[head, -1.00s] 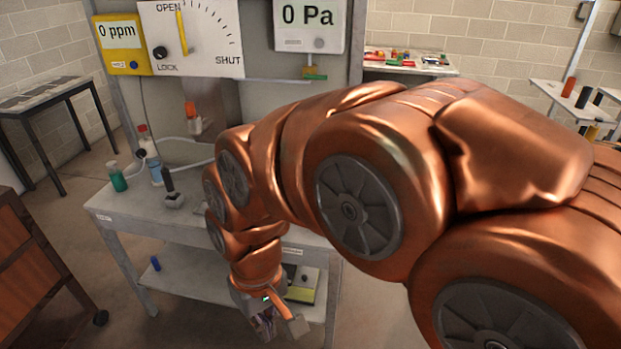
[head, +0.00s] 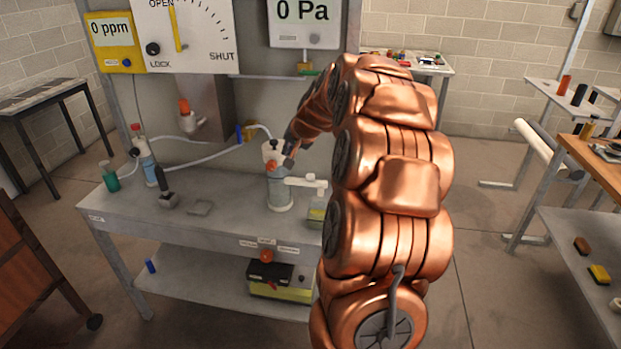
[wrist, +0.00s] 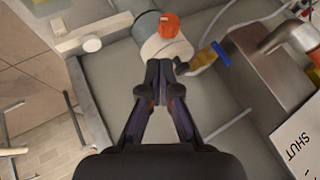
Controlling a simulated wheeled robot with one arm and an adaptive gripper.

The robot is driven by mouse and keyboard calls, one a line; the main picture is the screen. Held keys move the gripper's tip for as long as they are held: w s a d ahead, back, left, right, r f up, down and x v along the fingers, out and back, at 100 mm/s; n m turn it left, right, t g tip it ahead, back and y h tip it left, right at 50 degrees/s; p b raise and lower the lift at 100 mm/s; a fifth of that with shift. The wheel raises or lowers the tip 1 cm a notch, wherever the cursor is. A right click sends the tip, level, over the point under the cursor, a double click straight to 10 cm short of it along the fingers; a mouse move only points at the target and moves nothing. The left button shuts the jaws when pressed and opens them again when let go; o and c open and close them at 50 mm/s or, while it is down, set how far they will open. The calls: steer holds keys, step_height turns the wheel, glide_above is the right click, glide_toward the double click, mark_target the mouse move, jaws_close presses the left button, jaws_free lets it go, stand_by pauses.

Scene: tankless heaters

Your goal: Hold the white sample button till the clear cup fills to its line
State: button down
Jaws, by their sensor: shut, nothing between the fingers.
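My gripper (head: 289,158) is at the far end of my raised arm, beside the white top of a bottle (head: 279,192) on the bench. In the wrist view my gripper (wrist: 160,76) is shut and empty, its tips overlapping the white cylinder top (wrist: 166,47) with an orange knob (wrist: 170,25). I cannot tell whether they touch it. A white piece with a round end (wrist: 92,44) lies to the left. I cannot surely pick out the white sample button. A clear, yellowish container (head: 316,214), partly hidden by my arm, may be the cup; its line is not readable.
The grey bench (head: 235,222) also bears a green bottle (head: 110,177), a wash bottle (head: 147,162) and a dark-handled tool (head: 165,190). Hoses run along its back. A yellow-black box (head: 281,281) sits on the lower shelf.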

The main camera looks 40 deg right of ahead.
steer(key=m+h, duration=0.2)
glide_above(312, 177)
steer(key=shift+w+d+f+t, duration=0.1)
steer(key=shift+f+t, duration=0.1)
steer(key=shift+t, duration=0.1)
steer(key=shift+f+y, duration=0.15)
steer(key=shift+y, duration=0.15)
steer(key=shift+f+b, duration=2.25)
steer(key=shift+f, duration=2.05)
steer(key=shift+f, duration=0.1)
steer(key=shift+f+b, duration=0.25)
steer(key=shift+b, duration=0.1)
steer(key=shift+f+b, duration=0.4)
steer(key=shift+f, duration=0.2)
steer(key=shift+r, duration=0.15)
steer(key=shift+r+p, duration=0.5)
steer(key=shift+r, duration=0.35)
